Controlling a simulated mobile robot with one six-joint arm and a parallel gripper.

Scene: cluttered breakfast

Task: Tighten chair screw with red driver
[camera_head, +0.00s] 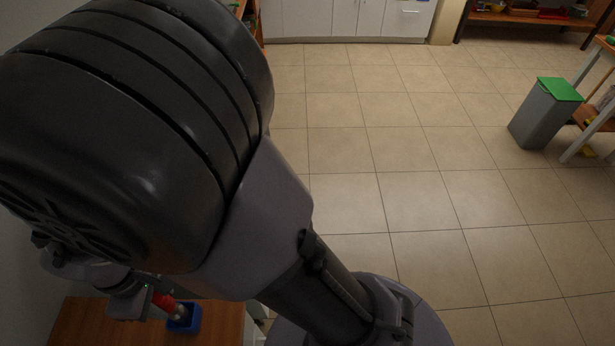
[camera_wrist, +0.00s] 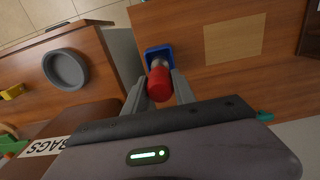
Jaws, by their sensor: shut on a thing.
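My gripper (camera_wrist: 158,88) is shut on a red cylindrical handle (camera_wrist: 158,84), which looks like the red driver, in the wrist view. The handle's far end points toward a small blue open box (camera_wrist: 149,50) on a wooden surface. A pale metallic part shows at the box, just past the handle; I cannot tell whether it touches the box. In the head view the red driver (camera_head: 163,301) shows at the lower left beside the blue box (camera_head: 192,322), partly behind my arm. I cannot make out a chair or a screw.
A wooden table (camera_head: 90,325) is below the gripper. A grey bin with a green lid (camera_head: 545,115) stands far right; the tiled floor (camera_head: 420,190) is clear.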

